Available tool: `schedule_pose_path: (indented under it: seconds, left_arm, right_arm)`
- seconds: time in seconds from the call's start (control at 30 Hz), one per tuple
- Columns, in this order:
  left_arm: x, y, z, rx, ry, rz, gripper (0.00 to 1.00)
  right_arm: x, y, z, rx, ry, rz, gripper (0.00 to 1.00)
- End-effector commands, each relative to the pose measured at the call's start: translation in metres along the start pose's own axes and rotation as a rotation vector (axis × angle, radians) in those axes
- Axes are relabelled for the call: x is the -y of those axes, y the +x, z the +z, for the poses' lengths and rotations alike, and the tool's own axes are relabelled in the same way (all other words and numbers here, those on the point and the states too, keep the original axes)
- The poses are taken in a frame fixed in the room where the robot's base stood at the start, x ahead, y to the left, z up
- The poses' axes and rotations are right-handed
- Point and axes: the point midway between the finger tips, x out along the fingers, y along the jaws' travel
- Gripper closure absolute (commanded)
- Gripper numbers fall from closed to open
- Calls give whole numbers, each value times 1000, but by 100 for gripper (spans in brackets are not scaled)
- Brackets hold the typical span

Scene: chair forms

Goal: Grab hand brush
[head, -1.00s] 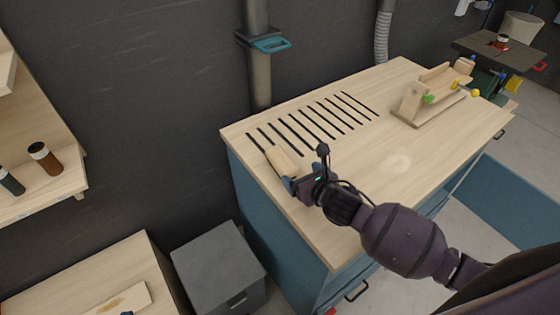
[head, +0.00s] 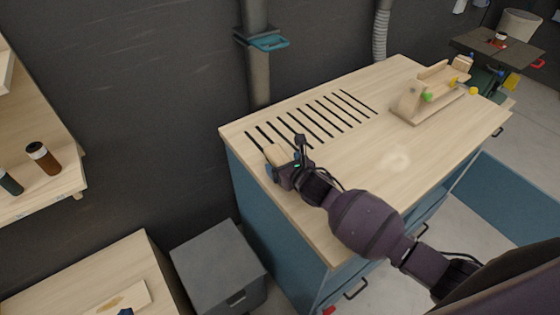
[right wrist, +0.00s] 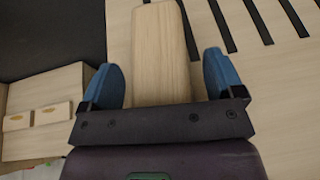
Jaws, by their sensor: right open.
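The hand brush (head: 275,153) is a pale wooden piece lying near the left end of the workbench top (head: 390,150), close to the slots. Its pale handle fills the middle of the right wrist view (right wrist: 160,55); its bristles cannot be made out. My right gripper (head: 281,164) is at its near end. In the right wrist view the open blue fingers (right wrist: 163,78) stand on either side of the handle, with a gap on each side. Only a blue tip that looks like my left gripper (head: 125,312) shows at the bottom edge, too little to tell its jaws.
A wooden fixture (head: 430,95) with green and yellow knobs stands at the bench's right rear. A grey cabinet (head: 215,265) stands left of the bench. A shelf at left holds two jars (head: 42,157). The bench middle is clear.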

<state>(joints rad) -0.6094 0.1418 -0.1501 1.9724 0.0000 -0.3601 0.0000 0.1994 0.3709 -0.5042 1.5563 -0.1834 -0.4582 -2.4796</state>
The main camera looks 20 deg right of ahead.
Motion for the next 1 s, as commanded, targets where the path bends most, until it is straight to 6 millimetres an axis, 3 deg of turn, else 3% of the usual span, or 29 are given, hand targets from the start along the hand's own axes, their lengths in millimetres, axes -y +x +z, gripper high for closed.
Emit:
schedule_pose_path:
  seconds: [0.13, 0.5, 0.8, 1.0]
  left_arm:
    - [0, 0, 0, 0, 0, 0, 100]
    - [0, 0, 0, 1, 0, 0, 100]
    - [0, 0, 0, 1, 0, 0, 100]
    - [0, -2, -2, 2, 0, 0, 100]
  right_arm:
    - [0, 0, 0, 0, 0, 0, 13]
    - [0, 0, 0, 0, 0, 0, 69]
    - [0, -1, 3, 1, -1, 0, 70]
    - [1, -11, 26, 4, -4, 1, 70]
